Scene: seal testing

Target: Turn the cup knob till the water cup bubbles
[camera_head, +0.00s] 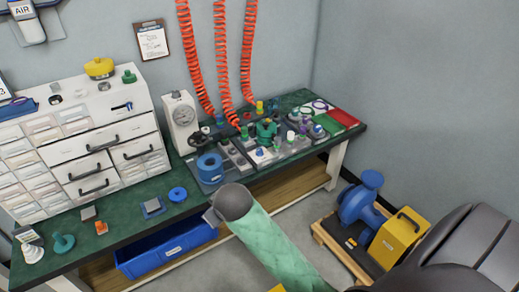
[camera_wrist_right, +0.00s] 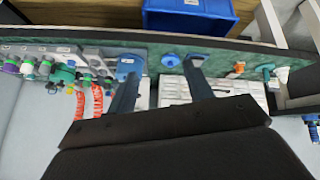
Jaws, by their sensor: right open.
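I cannot single out the water cup or its knob among the small fittings on the bench's right half in the head view. A green valve body (camera_head: 266,130) stands there among grey and white plates with small coloured knobs, including a blue knob (camera_head: 318,130). My right gripper (camera_wrist_right: 161,85) is open and empty in the right wrist view, its two dark fingers apart over the bench. A blue round roll (camera_wrist_right: 130,66) lies beside one finger. In the head view my green-sleeved forearm reaches toward the bench front, and the gripper's fingers are not clear. My left gripper is not in view.
White drawer cabinet (camera_head: 90,150) stands on the bench's left. White dial instrument (camera_head: 180,115) stands mid-bench. Orange coiled hoses (camera_head: 221,50) hang down to the fittings. Blue bin (camera_head: 165,248) sits below the bench. Blue pump (camera_head: 358,205) and yellow box (camera_head: 398,238) stand at right.

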